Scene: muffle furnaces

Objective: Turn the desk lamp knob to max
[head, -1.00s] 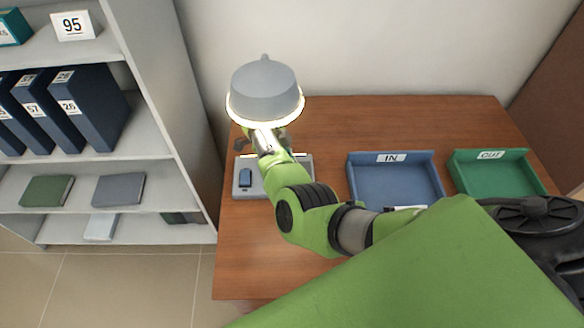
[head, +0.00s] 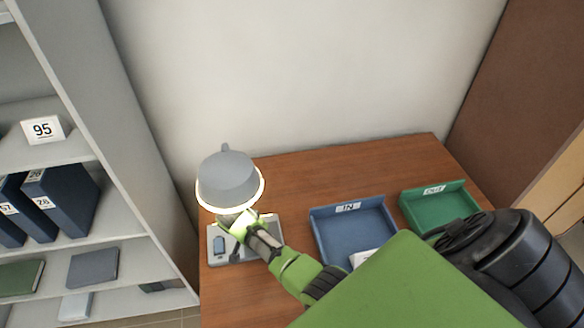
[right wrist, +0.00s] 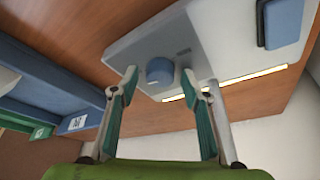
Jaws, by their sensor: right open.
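The desk lamp has a grey shade (head: 228,180) with a glowing rim, above a pale grey base on the left of the desk. In the right wrist view the base (right wrist: 215,45) carries a round blue knob (right wrist: 160,71), a blue rocker switch (right wrist: 283,22) and a lit yellow strip (right wrist: 235,80). My right gripper (head: 238,240) is over the base, just below the shade. In the right wrist view its fingers (right wrist: 160,84) are open, with the knob showing between and just beyond the tips; contact is not clear. In the head view the knob is hidden. My left gripper is not in view.
A blue IN tray (head: 318,243) and a green OUT tray (head: 408,208) stand right of the lamp on the wooden desk (head: 290,172). A grey shelf (head: 145,165) with binders stands left of it. The wall is close behind.

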